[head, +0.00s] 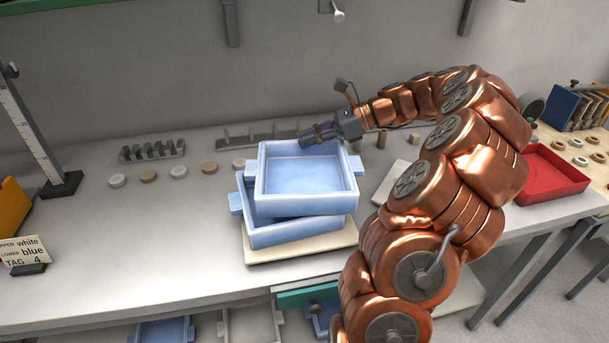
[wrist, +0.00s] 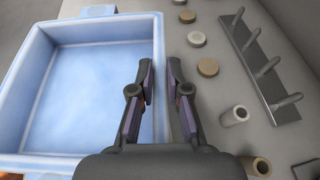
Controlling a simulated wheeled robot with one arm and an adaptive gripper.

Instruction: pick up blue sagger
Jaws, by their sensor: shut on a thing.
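A light-blue sagger (head: 307,204), a square open tray with side lugs, is uppermost at the centre of the bench in the head view. It looks empty. A second blue sagger (head: 290,234) is below it, mostly hidden and set at a different angle. I cannot tell whether the two touch. My gripper (head: 318,135) is at the far wall of the upper sagger. In the wrist view, the fingers of my gripper (wrist: 160,78) straddle one wall of the blue sagger (wrist: 85,100), shut on it.
A cream board (head: 262,256) lies under the saggers. Small round discs (head: 179,171) and grey racks (head: 152,150) stand behind. A sign (head: 25,252) reads upper white, lower blue. A red tray (head: 550,176) is at right.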

